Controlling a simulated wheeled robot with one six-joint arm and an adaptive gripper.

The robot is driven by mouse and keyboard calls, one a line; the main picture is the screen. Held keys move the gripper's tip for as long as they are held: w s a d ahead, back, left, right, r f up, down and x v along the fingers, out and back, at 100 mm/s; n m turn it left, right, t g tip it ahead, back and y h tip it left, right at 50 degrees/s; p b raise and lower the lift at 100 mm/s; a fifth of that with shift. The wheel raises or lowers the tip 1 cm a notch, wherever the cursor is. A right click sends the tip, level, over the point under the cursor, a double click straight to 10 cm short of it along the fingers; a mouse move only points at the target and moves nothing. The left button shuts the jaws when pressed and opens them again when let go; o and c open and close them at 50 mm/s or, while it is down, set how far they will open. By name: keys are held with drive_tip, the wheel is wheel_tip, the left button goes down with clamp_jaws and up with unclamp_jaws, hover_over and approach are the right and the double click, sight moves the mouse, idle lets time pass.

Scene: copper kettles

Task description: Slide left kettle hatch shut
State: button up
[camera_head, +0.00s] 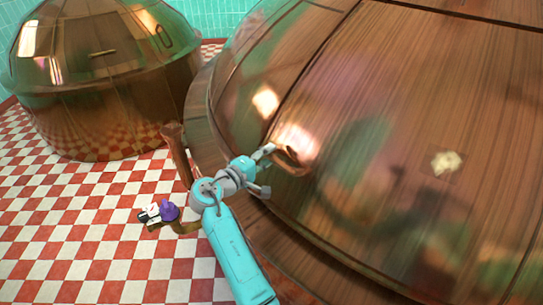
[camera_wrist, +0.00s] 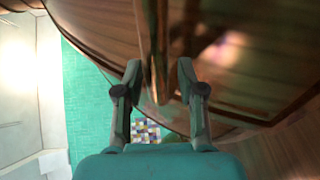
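A large copper kettle (camera_head: 400,120) fills the right of the head view, with seams across its domed top. A bar-like handle (camera_head: 288,160) stands out from its near side and also shows in the wrist view (camera_wrist: 156,45). My gripper (camera_head: 268,168) is at this handle. In the wrist view my gripper (camera_wrist: 160,74) has its two fingers apart, one on each side of the handle's line, with gaps visible. Whether a finger touches the handle is unclear. The hatch's edges and how far it stands open cannot be made out clearly.
A second copper kettle (camera_head: 105,85) with a small handle (camera_head: 103,53) stands at the back left. A wooden post (camera_head: 176,152) rises beside the near kettle's rim. A small purple object (camera_head: 168,210) is low at the left. The red-and-white checkered floor (camera_head: 60,230) is otherwise largely clear.

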drive_tip(key=shift+d, duration=0.2)
drive_tip(key=v, duration=1.2)
drive_tip(key=shift+a, duration=0.1)
